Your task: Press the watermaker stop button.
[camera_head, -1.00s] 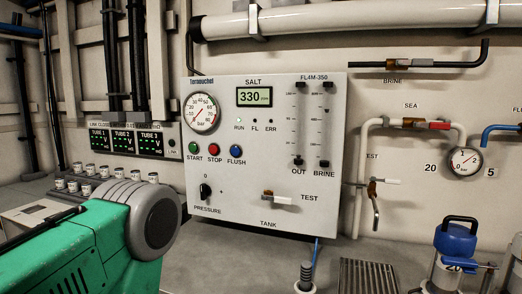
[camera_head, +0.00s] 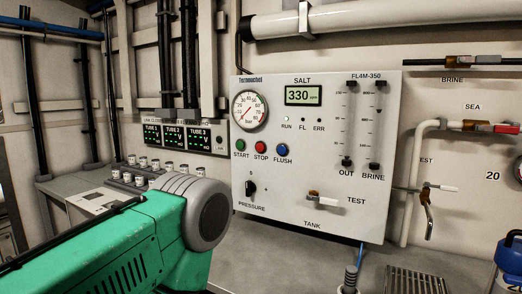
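The watermaker panel (camera_head: 325,210) is a pale board on the wall, upright, near the middle of the head view. Its red STOP button (camera_head: 261,147) sits between the green START button (camera_head: 241,145) and the blue FLUSH button (camera_head: 283,149). The SALT display (camera_head: 304,95) reads 330, and a small light above RUN is lit. My green and grey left arm comes in from the lower left, in front of and below the panel's left edge. Its gripper is not visible. My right gripper is not in view either.
A round gauge (camera_head: 249,110) and a PRESSURE knob (camera_head: 251,188) are on the panel. A tube display box (camera_head: 185,136) and several small white-capped vials (camera_head: 155,163) are to the left. Pipes and a blue-topped container (camera_head: 510,256) are at the right.

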